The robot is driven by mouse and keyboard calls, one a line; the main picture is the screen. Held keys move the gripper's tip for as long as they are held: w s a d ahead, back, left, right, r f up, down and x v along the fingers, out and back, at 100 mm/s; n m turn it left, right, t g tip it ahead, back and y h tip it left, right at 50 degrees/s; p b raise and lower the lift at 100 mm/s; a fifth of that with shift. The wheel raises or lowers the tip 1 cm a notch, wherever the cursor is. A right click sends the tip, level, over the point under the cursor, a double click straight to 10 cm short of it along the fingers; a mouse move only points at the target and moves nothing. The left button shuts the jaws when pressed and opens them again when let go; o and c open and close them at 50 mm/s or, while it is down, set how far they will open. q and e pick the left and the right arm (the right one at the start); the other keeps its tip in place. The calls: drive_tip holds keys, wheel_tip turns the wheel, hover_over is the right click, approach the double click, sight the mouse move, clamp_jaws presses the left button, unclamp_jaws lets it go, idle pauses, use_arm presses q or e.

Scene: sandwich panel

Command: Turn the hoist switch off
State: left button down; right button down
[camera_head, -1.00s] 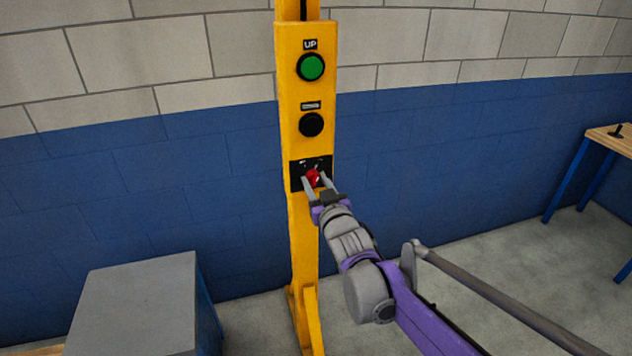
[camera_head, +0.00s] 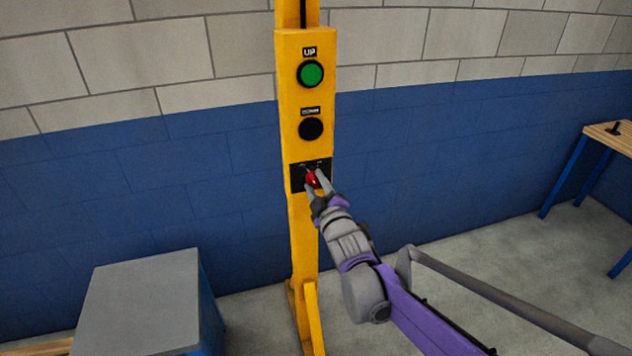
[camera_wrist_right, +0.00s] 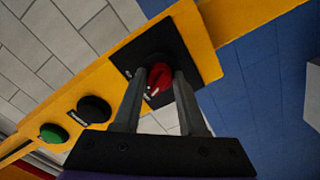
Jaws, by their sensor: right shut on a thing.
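The hoist switch is a red rotary knob (camera_head: 312,179) on a black plate (camera_head: 297,178), low on the yellow panel (camera_head: 291,110). My right gripper (camera_head: 318,181) reaches it from the lower right and is shut on the knob. In the right wrist view the two fingers of the gripper (camera_wrist_right: 160,92) stand on either side of the red knob (camera_wrist_right: 158,78). The white marks on the black plate are too small to read. My left gripper is not in view.
Above the switch are a black button (camera_head: 311,128) and a green button (camera_head: 310,73) marked UP. A grey-topped cabinet (camera_head: 140,300) stands at the lower left. A wooden-topped table (camera_head: 605,136) with blue legs is at the right. A blue and white brick wall is behind.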

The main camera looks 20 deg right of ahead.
drive_tip(key=shift+n, duration=0.6)
drive_tip(key=shift+c, duration=2.3)
unclamp_jaws()
drive_tip(key=shift+s, duration=0.1)
drive_tip(key=s, duration=1)
drive_tip(key=shift+s+d, duration=0.2)
drive_tip(key=shift+s, duration=0.15)
